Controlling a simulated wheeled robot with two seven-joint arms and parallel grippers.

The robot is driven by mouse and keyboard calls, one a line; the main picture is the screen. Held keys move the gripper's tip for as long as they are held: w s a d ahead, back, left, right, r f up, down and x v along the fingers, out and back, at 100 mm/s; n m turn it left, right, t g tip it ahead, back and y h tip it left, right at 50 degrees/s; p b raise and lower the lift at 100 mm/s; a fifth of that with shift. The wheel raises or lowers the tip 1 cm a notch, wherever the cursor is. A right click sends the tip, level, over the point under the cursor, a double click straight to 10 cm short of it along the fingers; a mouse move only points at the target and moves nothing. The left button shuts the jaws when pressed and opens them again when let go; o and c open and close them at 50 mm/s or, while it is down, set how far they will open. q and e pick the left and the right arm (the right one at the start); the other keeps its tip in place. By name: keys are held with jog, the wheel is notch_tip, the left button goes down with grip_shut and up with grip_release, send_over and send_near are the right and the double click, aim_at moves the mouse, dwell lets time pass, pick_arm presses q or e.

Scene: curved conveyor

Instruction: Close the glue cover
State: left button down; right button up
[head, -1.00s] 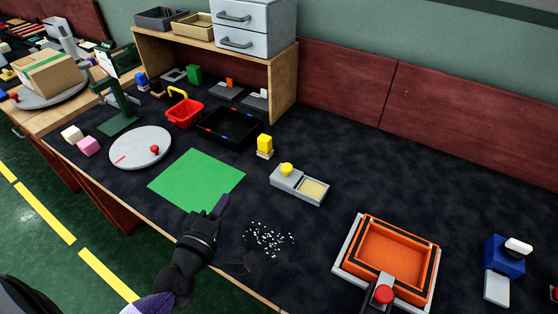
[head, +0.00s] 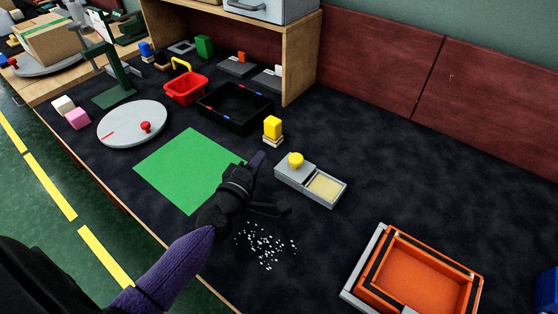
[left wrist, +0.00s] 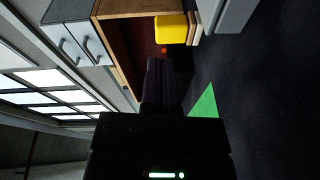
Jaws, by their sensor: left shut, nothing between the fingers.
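The glue box is a low grey tray (head: 282,174) right of the green mat in the head view. A yellow round knob (head: 295,160) stands on its grey cover at the left end. Pale yellow glue (head: 325,187) lies exposed at its right end. My left gripper (head: 258,160) is shut and empty, just left of the tray and apart from it. In the left wrist view, its dark fingers (left wrist: 160,85) are together, and a grey edge at the top right (left wrist: 235,12) seems to be the tray. My right gripper is not in view.
A yellow block (head: 272,127) stands on a small stack behind the tray. White bits (head: 265,245) lie scattered in front. A green mat (head: 185,165) is left, an orange box (head: 425,280) front right. The dark tabletop right of the tray is clear.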

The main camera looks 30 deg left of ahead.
aim_at(279, 171)
pick_arm(q)
jog(key=w+d, duration=0.2)
jog(key=shift+w+d+f, duration=0.15)
jog(key=shift+d+f, duration=0.15)
jog(key=shift+d, duration=0.1)
jog(key=shift+w+d+f, duration=0.1)
jog(key=shift+w+d, duration=0.05)
jog(key=shift+d, duration=0.3)
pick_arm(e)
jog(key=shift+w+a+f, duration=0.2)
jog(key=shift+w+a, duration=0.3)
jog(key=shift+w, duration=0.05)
pick_arm(q)
jog(key=shift+d, duration=0.1)
jog(key=d, duration=0.2)
jog(key=d+p, duration=0.1)
jog(key=d, duration=0.2)
jog(key=s+d, duration=0.1)
jog(key=d, duration=0.1)
jog(key=shift+s+d+p, duration=0.1)
jog(key=shift+d+p, duration=0.25)
jog(key=shift+d, duration=0.4)
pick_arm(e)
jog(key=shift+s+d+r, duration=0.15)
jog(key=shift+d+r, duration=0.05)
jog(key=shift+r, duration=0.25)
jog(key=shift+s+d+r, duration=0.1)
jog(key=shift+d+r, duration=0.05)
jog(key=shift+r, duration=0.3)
